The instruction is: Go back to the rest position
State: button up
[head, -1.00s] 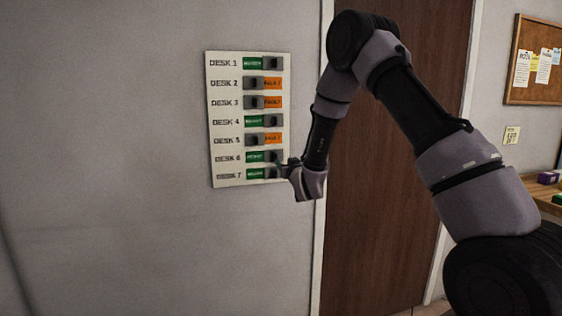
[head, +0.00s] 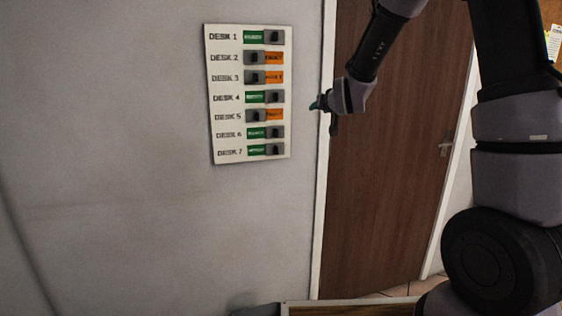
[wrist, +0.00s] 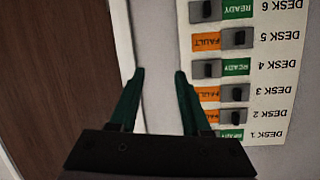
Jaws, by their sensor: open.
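My gripper (head: 318,103) is open and empty, in front of the door frame to the right of the white switch panel. In the wrist view its two green fingers (wrist: 158,82) stand apart with nothing between them. The switch panel (head: 228,107) hangs on the grey wall, with rows labelled Desk 1 to Desk 7. Desks 1, 4, 6 and 7 show green labels with their sliders at the right. Desks 2, 3 and 5 show orange fault labels with their sliders at the left. The panel also shows upside down in the wrist view (wrist: 275,68), apart from the fingers.
A brown door (head: 385,180) with a metal handle (head: 446,148) stands behind my arm. A pinboard (head: 551,30) shows at the far right edge. A wooden edge (head: 350,307) shows at the bottom. The wall left of the panel is bare.

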jog(key=s+d+r+m+g, duration=0.2)
jog(key=s+d+r, duration=0.4)
jog(key=s, duration=0.4)
jog(key=s+d+m+g, duration=0.1)
jog(key=s+d+g, duration=0.1)
jog(key=s, duration=1.1)
jog(key=s+d+g, duration=0.3)
jog(key=s+d, duration=0.1)
jog(key=s, duration=0.9)
jog(key=shift+r+m+h, duration=0.25)
jog(key=shift+m+h, duration=0.05)
jog(key=shift+m, duration=0.1)
